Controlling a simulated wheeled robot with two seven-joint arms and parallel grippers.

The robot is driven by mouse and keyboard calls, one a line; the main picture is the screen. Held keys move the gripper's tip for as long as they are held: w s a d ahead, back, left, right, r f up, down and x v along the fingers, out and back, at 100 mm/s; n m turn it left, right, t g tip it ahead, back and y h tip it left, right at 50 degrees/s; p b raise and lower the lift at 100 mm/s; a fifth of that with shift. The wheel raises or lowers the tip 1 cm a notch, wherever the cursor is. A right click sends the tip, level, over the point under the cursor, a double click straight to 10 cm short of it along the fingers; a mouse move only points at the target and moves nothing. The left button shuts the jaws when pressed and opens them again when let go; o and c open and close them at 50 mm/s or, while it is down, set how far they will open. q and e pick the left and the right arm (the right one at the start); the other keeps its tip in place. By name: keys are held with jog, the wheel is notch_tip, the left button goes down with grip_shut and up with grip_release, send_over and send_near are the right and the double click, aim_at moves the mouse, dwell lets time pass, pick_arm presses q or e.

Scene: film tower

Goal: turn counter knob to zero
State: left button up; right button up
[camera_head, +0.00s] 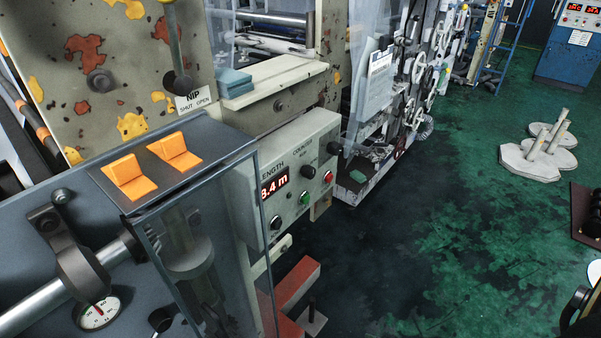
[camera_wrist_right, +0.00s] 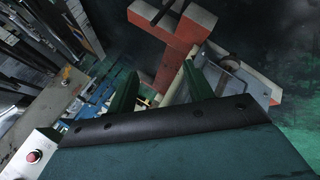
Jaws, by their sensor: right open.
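The grey-white counter panel (camera_head: 268,160) is at the middle of the head view. It carries the words LENGTH and COUNTER and a lit red display (camera_head: 274,187) reading about 8.4 m, its first digit partly cut. A black knob (camera_head: 308,172) sits under the word COUNTER, and another black knob (camera_head: 276,222) is at the lower left. The direction of their pointers cannot be told. My right gripper (camera_wrist_right: 160,85) is open and empty in the right wrist view, its two dark green fingers apart. My left gripper is not in view.
A green button (camera_head: 305,198) and a red button (camera_head: 328,177) sit on the panel. A clear guard (camera_head: 205,260) and orange rocker switches (camera_head: 175,150) are left of it. A red frame (camera_head: 297,283) stands below.

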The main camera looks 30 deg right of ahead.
jog(key=w+d+r+n+t, duration=0.3)
jog(key=w+d+r+n, duration=0.15)
jog(key=w+r, duration=0.45)
jog(key=n+t+y+b, duration=0.1)
jog(key=n+t+y, duration=0.55)
jog(key=n, duration=1.85)
send_near(313, 173)
jog(key=shift+g+y, duration=0.55)
jog(key=shift+g, duration=0.1)
jog(key=x, duration=0.6)
jog(key=p+x, duration=0.1)
jog(key=x, duration=0.2)
jog(key=shift+w+d+r, duration=0.25)
jog(key=shift+w+r, duration=0.05)
jog(key=shift+w, duration=0.2)
jog(key=c, duration=0.9)
jog(key=shift+c, duration=0.2)
